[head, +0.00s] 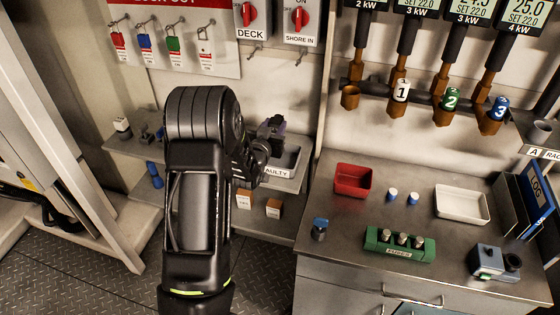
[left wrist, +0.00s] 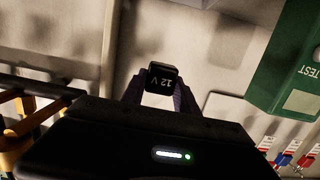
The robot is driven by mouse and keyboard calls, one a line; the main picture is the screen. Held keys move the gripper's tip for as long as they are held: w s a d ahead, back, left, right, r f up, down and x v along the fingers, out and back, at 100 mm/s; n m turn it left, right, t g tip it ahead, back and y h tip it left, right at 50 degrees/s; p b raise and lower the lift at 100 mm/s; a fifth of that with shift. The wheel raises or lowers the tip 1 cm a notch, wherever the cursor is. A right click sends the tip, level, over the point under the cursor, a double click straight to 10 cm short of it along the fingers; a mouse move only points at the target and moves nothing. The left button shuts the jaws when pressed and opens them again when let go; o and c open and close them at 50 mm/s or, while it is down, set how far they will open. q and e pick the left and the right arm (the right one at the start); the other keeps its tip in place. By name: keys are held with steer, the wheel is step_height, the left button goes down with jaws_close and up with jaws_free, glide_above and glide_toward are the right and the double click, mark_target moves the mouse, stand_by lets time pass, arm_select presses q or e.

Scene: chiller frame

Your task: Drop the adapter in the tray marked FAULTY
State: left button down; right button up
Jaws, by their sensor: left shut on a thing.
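The adapter (left wrist: 162,78) is a small black block marked "12 V" in the left wrist view. My left gripper (left wrist: 160,92) is shut on it, one finger on each side. In the head view my left gripper (head: 271,130) shows small and dark beyond my arm, over or beside the grey tray (head: 291,163). The tray's label reads "AULTY", its first letter hidden by my arm. The tray stands on the left shelf. I cannot tell the adapter's height above it. My right gripper is not in view.
Two small boxes (head: 273,208) stand in front of the tray. The right counter holds a red bin (head: 353,181), a white tray (head: 462,204) and a green fuse block (head: 399,245). A lock-out board with tags (head: 174,45) hangs on the wall above the shelf.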

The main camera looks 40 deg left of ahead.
arm_select(q)
steer(key=shift+a+f+b, duration=0.1)
steer(key=shift+f+b, duration=1.15)
steer(key=shift+f, duration=1.5)
steer(key=c, duration=0.9)
jaws_free()
steer(key=shift+o, duration=0.2)
steer(key=shift+s, duration=0.15)
steer(key=b+v, duration=0.2)
steer(key=v, duration=0.5)
steer(key=shift+s+d, duration=0.25)
